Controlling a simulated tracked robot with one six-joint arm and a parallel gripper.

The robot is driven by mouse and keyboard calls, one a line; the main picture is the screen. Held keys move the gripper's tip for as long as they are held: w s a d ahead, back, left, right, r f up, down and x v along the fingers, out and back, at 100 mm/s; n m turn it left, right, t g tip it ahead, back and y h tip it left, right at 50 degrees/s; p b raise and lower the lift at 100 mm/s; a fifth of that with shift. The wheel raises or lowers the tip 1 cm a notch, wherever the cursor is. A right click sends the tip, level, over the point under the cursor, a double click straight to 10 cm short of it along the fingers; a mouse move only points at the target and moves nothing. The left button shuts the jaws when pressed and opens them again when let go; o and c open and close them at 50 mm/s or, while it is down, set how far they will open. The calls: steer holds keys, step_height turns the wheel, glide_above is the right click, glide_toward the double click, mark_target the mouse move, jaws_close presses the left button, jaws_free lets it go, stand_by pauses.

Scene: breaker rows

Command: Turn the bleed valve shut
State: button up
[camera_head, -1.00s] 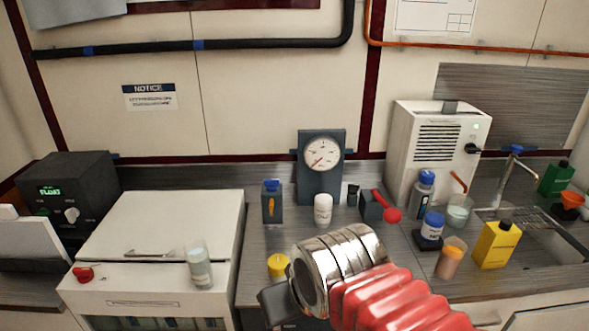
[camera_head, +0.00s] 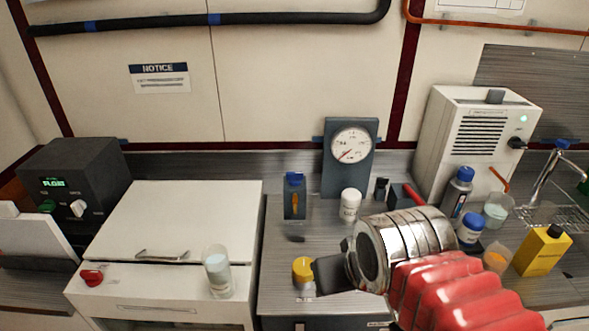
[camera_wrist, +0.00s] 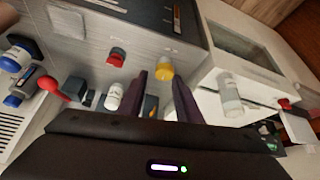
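No part is clearly labelled as the bleed valve. A dark block with a red lever (camera_head: 414,195) stands right of the gauge (camera_head: 351,146); its round red end shows in the wrist view (camera_wrist: 46,83). A dark blue block with a blue top and an orange part (camera_head: 295,196) stands left of the gauge. A yellow knob (camera_head: 303,271) is at the bench front, and a red knob (camera_wrist: 116,57) shows beside it in the wrist view. My gripper (camera_wrist: 160,79) is open and empty, its fingers close to the yellow knob. My arm hides the red knob in the head view.
A white bottle (camera_head: 350,205) stands before the gauge. Bottles, cups and a yellow can (camera_head: 542,251) crowd the right by the sink. A white cabinet (camera_head: 180,220) with a glass jar (camera_head: 217,272) and a red knob (camera_head: 92,277) is at the left.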

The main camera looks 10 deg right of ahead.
steer(key=shift+o, duration=0.4)
steer(key=shift+o, duration=0.7)
steer(key=shift+w, duration=0.1)
steer(key=o, duration=0.3)
steer(key=shift+w+r, duration=0.5)
steer(key=shift+o, duration=1)
steer(key=w+r, duration=0.4)
steer(key=w, duration=0.3)
steer(key=shift+d+r+m, duration=0.25)
steer(key=shift+d+m, duration=0.05)
steer(key=shift+d, duration=0.05)
step_height(320, 180, up, 3)
steer(key=m+g+h, duration=0.1)
steer(key=m, duration=0.1)
glide_above(295, 173)
steer(key=s+a, duration=0.1)
steer(key=s, duration=0.5)
steer(key=shift+w+a+f, duration=0.15)
steer(key=shift+w+f, duration=0.05)
steer(key=x, duration=1.3)
steer(key=shift+f, duration=0.45)
